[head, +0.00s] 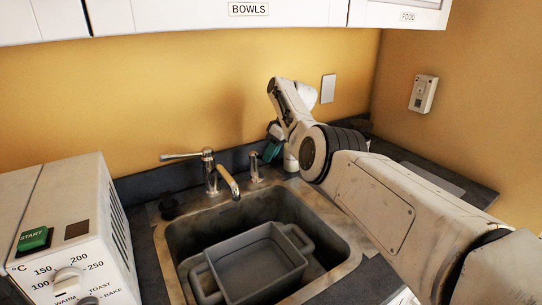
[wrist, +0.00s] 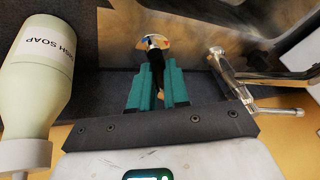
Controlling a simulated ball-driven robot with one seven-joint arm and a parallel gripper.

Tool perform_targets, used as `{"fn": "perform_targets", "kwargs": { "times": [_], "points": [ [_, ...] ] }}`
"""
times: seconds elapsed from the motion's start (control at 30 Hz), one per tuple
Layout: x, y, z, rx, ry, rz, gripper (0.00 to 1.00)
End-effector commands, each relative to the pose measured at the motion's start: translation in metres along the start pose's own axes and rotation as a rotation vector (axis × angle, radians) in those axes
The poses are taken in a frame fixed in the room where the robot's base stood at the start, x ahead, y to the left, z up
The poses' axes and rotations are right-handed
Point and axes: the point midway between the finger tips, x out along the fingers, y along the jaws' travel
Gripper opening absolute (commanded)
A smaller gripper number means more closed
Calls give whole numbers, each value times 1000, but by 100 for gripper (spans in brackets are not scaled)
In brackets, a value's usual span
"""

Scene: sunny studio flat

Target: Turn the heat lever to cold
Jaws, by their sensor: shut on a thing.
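The heat lever (head: 256,168) appears to be the small metal fitting on the counter behind the sink, right of the tap (head: 210,172). My gripper (head: 271,150) is at its right side, low over the counter. In the wrist view, my teal fingers (wrist: 160,70) are shut on a slim part of this fitting, and its shiny round metal end (wrist: 156,42) shows just beyond the fingertips. The gripped part is mostly hidden between the fingers. The tap also shows in the wrist view (wrist: 228,72), with its own long handle pointing left in the head view.
A dish soap bottle (wrist: 35,75) stands close beside my gripper. The sink (head: 345,247) holds a grey tub (head: 255,262). An oven-like appliance (head: 112,215) stands at the left, and cabinets (head: 200,15) hang above.

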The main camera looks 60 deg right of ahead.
Motion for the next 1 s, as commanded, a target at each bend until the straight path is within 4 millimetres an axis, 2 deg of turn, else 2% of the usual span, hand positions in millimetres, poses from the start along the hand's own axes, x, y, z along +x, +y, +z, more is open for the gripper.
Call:
{"fn": "perform_targets", "kwargs": {
  "times": [0.23,0.27,0.53,0.83,1.0],
  "points": [
    [-2,1,-2,-1,7,5,0],
    [-2,1,-2,-1,7,5,17],
    [-1,0,-1,0,4,3,41],
    [-4,0,-1,0,3,3,41],
    [-27,1,-1,1,5,5,41]
  ]
}}
